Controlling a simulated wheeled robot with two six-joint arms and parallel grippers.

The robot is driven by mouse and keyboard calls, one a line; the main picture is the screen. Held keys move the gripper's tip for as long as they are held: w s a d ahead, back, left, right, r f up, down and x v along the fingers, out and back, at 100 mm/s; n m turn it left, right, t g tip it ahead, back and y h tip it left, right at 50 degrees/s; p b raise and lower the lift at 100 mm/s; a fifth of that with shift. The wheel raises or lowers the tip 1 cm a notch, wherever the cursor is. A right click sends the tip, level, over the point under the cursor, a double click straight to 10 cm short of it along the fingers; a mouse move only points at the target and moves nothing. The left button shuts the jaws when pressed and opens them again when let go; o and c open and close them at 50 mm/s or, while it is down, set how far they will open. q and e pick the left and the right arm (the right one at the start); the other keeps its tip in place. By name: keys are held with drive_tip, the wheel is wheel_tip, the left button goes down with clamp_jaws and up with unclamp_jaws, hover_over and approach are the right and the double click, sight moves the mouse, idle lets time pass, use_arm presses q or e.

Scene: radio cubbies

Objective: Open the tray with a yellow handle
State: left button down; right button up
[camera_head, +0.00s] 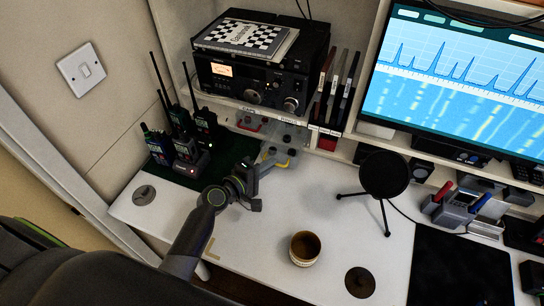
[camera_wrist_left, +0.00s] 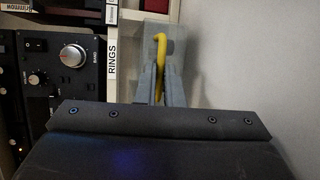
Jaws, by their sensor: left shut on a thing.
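The tray with the yellow handle (camera_head: 291,150) is a small translucent grey drawer under the radio shelf. It appears to stick out past the shelf front. Its yellow handle (camera_head: 271,164) faces the desk and also shows in the left wrist view (camera_wrist_left: 160,45). My left gripper (camera_head: 262,168) reaches in at the handle. In the left wrist view its two fingers (camera_wrist_left: 160,85) are closed on the yellow handle. The fingers hide part of the handle. My right gripper is not in view.
A red-handled tray (camera_head: 247,124) sits just left of it. Handheld radios (camera_head: 185,145) stand on a green mat at the left. A black round stand-mounted device (camera_head: 383,174) and a cup (camera_head: 305,248) are to the right. The white desk between is clear.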

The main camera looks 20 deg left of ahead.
use_arm(q)
drive_tip(key=s, duration=0.3)
drive_tip(key=shift+f, duration=0.1)
drive_tip(key=shift+s, duration=0.2)
drive_tip(key=shift+w, duration=0.1)
drive_tip(key=c, duration=1.6)
unclamp_jaws()
drive_tip(key=shift+o, duration=0.2)
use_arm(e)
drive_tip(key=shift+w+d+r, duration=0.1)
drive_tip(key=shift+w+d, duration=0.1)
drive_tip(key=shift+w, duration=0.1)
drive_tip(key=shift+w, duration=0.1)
use_arm(q)
drive_tip(key=shift+a, duration=0.1)
